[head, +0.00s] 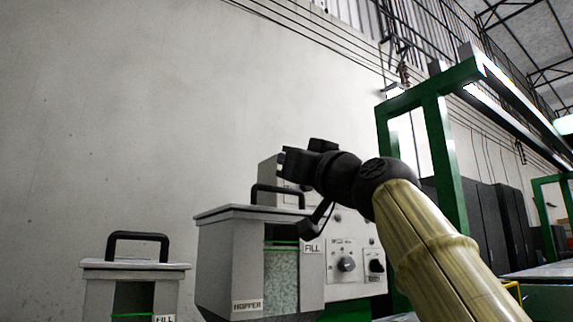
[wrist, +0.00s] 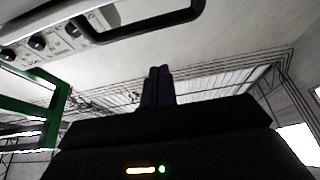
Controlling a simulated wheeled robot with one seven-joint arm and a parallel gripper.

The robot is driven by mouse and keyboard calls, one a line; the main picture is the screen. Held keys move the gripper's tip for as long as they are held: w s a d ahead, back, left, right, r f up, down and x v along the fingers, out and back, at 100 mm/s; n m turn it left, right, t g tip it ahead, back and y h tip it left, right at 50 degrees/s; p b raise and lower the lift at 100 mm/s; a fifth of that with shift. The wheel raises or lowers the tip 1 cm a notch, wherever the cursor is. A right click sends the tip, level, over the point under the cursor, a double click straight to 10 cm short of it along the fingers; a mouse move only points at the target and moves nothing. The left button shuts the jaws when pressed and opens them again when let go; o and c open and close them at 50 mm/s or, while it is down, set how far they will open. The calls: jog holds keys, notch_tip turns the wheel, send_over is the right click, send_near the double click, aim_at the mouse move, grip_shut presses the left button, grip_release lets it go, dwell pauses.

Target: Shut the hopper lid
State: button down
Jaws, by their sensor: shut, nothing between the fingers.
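The hopper (head: 228,265) is a grey box labelled HOPPER, with a green-tinted window marked FILL in its front. Its grey lid (head: 225,212) lies about level across the top and has a black handle (head: 256,194). From this low angle I cannot tell whether a small gap remains under it. My gripper (head: 283,160) is shut and empty, above the lid and close to the handle's upper right, apart from it as far as I can see. In the wrist view my gripper's fingers (wrist: 158,72) are together, and a dark handle (wrist: 145,24) shows beyond them.
A smaller grey container (head: 98,292) with its own lid and black handle (head: 138,238) stands at left. A control panel (head: 345,245) with knobs is right of the hopper. A green frame (head: 443,160) rises behind my arm. The space above the left container is clear.

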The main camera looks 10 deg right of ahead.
jog(key=f+b+v, duration=0.1)
jog(key=b+v, duration=0.5)
jog(key=v, duration=0.4)
jog(key=shift+w, duration=0.25)
jog(key=shift+w, duration=0.1)
